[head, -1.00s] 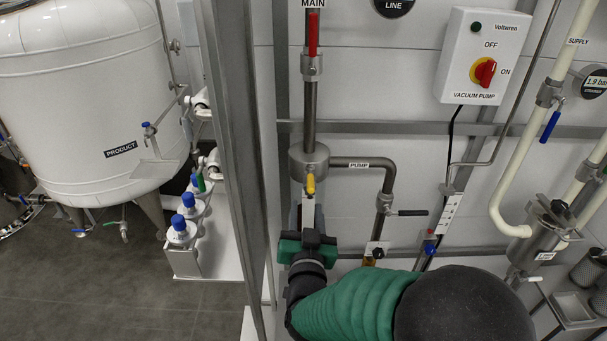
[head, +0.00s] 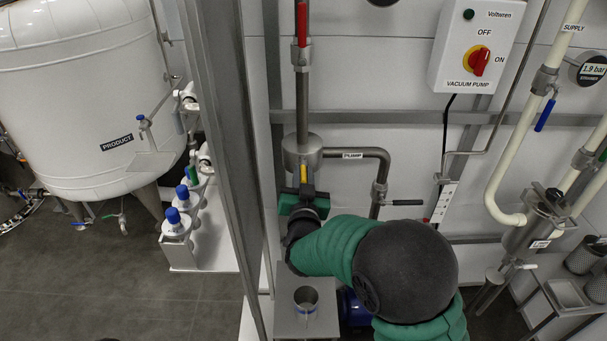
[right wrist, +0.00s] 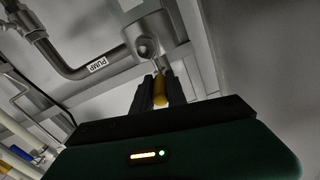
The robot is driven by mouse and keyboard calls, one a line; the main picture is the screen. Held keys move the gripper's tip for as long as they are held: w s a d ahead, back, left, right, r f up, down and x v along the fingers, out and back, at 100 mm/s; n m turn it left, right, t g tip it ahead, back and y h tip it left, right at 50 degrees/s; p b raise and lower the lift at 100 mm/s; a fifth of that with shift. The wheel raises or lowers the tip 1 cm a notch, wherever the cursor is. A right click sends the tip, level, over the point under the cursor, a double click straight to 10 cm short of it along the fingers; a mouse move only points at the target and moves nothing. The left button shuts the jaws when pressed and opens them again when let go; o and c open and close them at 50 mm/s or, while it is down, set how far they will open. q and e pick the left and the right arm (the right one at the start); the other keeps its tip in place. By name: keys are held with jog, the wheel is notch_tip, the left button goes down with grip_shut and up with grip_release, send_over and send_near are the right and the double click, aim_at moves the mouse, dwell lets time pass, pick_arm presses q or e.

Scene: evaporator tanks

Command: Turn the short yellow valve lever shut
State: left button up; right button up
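The short yellow valve lever (head: 304,174) hangs down below the round steel fitting (head: 302,154) on the vertical pipe. My right gripper (head: 304,187) has come up to it from below, and its green and black body covers the lever's lower part in the head view. In the right wrist view the yellow lever (right wrist: 160,91) lies between the two dark fingers (right wrist: 160,88), which sit close on both sides of it with no clear gap. The lever points down along the pipe line. My left gripper is not in view.
A red lever (head: 302,24) sits higher on the same pipe. The PUMP pipe (head: 368,153) branches right to a black-handled valve (head: 404,202). A grey post (head: 228,150) stands close on the left.

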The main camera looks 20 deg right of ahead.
jog(key=shift+d, duration=0.15)
grip_shut()
jog(key=shift+a, duration=0.2)
jog(key=shift+f, duration=0.1)
dwell(0.7)
